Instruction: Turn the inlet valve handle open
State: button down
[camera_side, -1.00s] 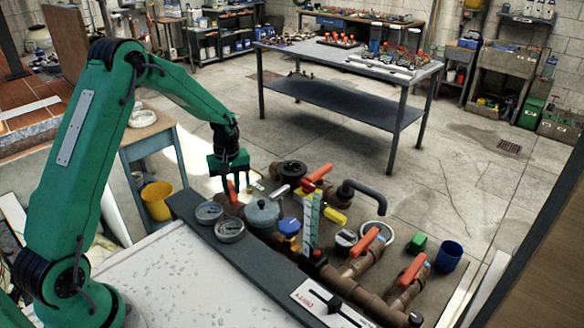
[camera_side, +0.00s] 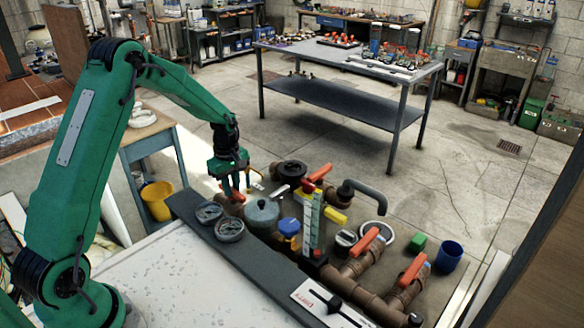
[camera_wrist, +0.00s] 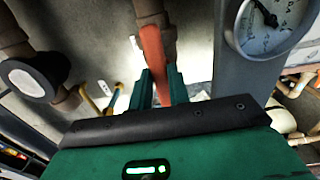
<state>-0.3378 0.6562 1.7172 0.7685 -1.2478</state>
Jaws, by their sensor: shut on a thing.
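The orange-red inlet valve handle (camera_wrist: 153,50) rises between the two green fingers of my gripper (camera_wrist: 160,88) in the wrist view. The fingers close on its near end. In the side view my gripper (camera_side: 236,186) points down at the handle (camera_side: 236,196), at the left end of the brown pipework. Only a small part of the handle shows there, between and below the fingers. The brown pipe (camera_wrist: 150,10) at the handle's far end shows at the top of the wrist view.
Round gauges (camera_side: 229,229) sit on the dark ledge beside the pipes. A grey-lidded pot (camera_side: 262,214), a blue-topped fitting (camera_side: 289,228) and more orange handles (camera_side: 365,239) stand to the right. A yellow bucket (camera_side: 157,200) is at left. Open floor lies behind.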

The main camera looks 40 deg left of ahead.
aim_at(232, 189)
jog(key=shift+a+r, duration=0.1)
jog(key=shift+r, duration=0.1)
jog(key=c, duration=1.3)
grip_release()
jog(key=shift+f, duration=0.1)
jog(key=shift+r, duration=3.95)
